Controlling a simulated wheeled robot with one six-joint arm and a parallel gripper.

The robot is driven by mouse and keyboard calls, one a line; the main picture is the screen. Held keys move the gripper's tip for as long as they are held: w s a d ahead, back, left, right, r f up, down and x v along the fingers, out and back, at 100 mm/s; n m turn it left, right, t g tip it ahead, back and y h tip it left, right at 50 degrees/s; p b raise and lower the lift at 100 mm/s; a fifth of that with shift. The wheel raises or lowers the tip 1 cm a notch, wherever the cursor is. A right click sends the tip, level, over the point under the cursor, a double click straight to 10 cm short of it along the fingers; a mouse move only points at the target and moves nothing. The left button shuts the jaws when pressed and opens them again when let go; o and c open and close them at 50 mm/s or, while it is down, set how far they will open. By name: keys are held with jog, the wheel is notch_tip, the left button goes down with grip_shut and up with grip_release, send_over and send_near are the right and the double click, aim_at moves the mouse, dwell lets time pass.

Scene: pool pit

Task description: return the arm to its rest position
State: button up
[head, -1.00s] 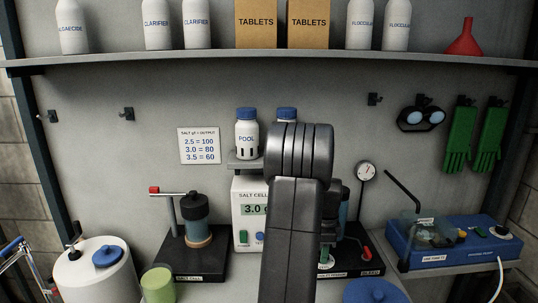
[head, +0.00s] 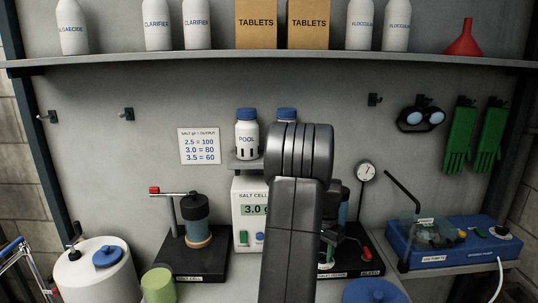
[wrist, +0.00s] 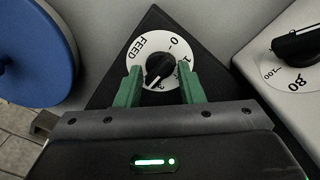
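My gripper (wrist: 159,70) shows in the wrist view with its two green fingers apart and nothing held between them. Beyond the fingertips is a black knob (wrist: 161,69) on a round white FEED dial (wrist: 142,47), set on a dark plate. The fingers overlap the lower edge of the dial; I cannot tell how far above it they are.
A white SALT CELL box (head: 244,222) stands behind my arm, with a black-based test stand (head: 196,235) to its left. A blue pump unit (head: 452,243) is at the right. A white tank (head: 98,278) and green cup (head: 158,284) are front left. A shelf (head: 270,60) crosses above.

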jog(key=shift+n, duration=1.1)
jog(key=shift+a, duration=0.1)
